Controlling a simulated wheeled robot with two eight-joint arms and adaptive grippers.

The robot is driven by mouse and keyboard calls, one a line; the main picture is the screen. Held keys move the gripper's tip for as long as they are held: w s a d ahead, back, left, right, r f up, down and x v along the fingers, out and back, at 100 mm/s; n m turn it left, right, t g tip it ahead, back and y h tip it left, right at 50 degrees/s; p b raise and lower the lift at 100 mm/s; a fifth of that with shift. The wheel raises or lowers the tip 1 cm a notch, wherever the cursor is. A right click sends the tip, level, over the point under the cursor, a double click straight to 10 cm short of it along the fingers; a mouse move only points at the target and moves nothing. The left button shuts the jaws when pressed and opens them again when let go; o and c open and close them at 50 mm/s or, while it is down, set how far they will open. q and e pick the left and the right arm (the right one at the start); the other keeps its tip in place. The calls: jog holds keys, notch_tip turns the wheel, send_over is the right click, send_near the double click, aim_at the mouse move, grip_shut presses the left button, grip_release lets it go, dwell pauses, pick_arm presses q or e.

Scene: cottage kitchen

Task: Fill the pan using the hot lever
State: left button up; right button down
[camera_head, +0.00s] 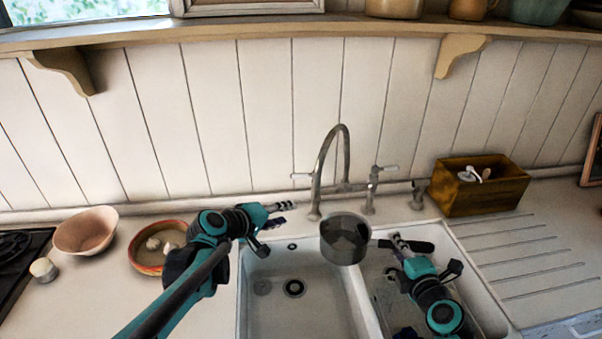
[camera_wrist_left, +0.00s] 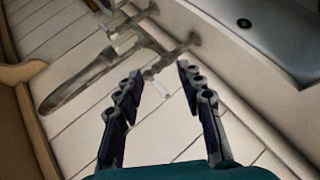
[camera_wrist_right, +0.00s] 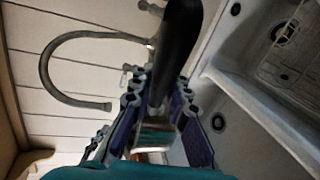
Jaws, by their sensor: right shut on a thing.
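The grey pan (camera_head: 345,252) is held over the divider between the sink basins, just right of and in front of the tap spout's open end (camera_head: 315,214). No water stream shows. My right gripper (camera_head: 398,243) is shut on the pan's black handle (camera_head: 422,246), which also shows in the right wrist view (camera_wrist_right: 182,45). The tap's left lever (camera_head: 300,176) has a white handle; in the left wrist view it appears between the fingers (camera_wrist_left: 157,84). My left gripper (camera_head: 286,213) is open and empty, in front of and below that lever, apparently apart from it.
The white double sink (camera_head: 265,310) lies below, with a drain in the left basin. The tap's right lever (camera_head: 387,168) stands behind the pan. A wooden box (camera_head: 480,197) is at right; a pink bowl (camera_head: 87,236) and a round dish (camera_head: 140,263) are at left.

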pick_arm(q)
jog(key=w+a+n+t+h, duration=0.1)
jog(key=w+n+t+h, duration=0.15)
jog(key=w, duration=0.65)
jog(key=n+t, duration=0.2)
jog(key=n, duration=0.2)
send_near(306, 176)
jog(key=w+a, duration=0.2)
jog(key=a, duration=0.1)
jog(key=x, duration=1.1)
jog(key=shift+w+d+f, duration=0.2)
jog(key=shift+d+f, duration=0.05)
jog(key=shift+f, duration=0.05)
grip_shut()
